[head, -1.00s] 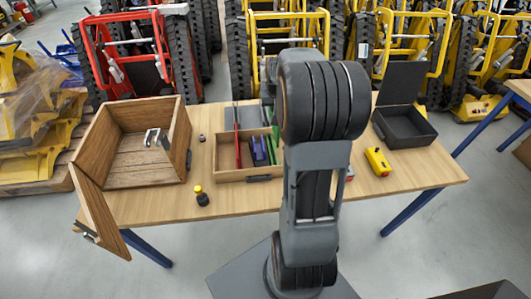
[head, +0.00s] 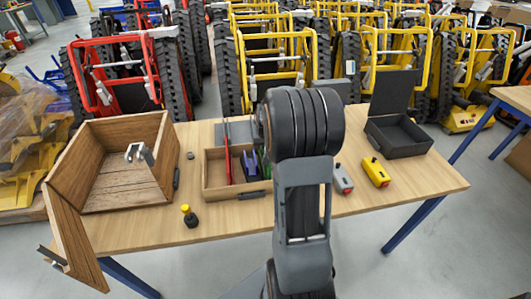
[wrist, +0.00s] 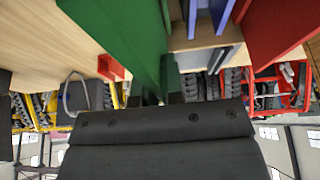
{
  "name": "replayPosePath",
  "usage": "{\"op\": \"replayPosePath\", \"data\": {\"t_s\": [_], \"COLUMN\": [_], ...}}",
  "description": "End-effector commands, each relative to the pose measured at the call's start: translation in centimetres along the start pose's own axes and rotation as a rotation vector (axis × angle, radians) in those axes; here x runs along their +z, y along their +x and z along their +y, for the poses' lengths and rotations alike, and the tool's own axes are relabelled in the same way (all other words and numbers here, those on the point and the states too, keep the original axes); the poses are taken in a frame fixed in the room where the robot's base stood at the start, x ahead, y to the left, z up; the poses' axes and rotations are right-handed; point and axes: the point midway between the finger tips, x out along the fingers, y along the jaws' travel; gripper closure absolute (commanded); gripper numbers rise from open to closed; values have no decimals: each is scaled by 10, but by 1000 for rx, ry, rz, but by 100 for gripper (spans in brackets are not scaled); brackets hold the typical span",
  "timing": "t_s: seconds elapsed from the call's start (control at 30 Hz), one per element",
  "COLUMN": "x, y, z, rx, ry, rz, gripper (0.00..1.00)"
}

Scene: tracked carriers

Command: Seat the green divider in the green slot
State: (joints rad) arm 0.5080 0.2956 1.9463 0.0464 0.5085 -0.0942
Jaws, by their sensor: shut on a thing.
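The green divider (wrist: 112,32) is a large flat panel in the wrist view, reaching down to my gripper (wrist: 168,92), whose dark fingertips are shut on it. In the head view my arm hides the gripper and most of the divider; a thin bit of green (head: 267,168) shows beside the arm. The wooden tray (head: 238,191) stands on the table, its right end behind my arm. In it stand a red divider (head: 228,162) and a purple divider (head: 250,165). The green slot cannot be made out, nor whether the divider is in it.
A wooden crate (head: 122,128) with its front flap hanging open stands at left. A black-and-yellow bottle (head: 190,217) is near the front edge. A grey-and-red box (head: 343,180), a yellow box (head: 376,173) and an open black case (head: 398,137) are at right.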

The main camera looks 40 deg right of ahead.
Motion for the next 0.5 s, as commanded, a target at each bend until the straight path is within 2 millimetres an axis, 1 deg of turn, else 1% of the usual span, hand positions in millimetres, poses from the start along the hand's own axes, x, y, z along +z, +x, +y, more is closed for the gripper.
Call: {"op": "replayPosePath", "data": {"t_s": [0.07, 0.3, 0.5], "x": [2, 13, 15], "y": [5, 32, 37], "z": [0, 0, 0], "rx": [0, 0, 0], "ry": [0, -1, -1], "rz": [0, -2, 1], "gripper": [100, 100, 100]}}
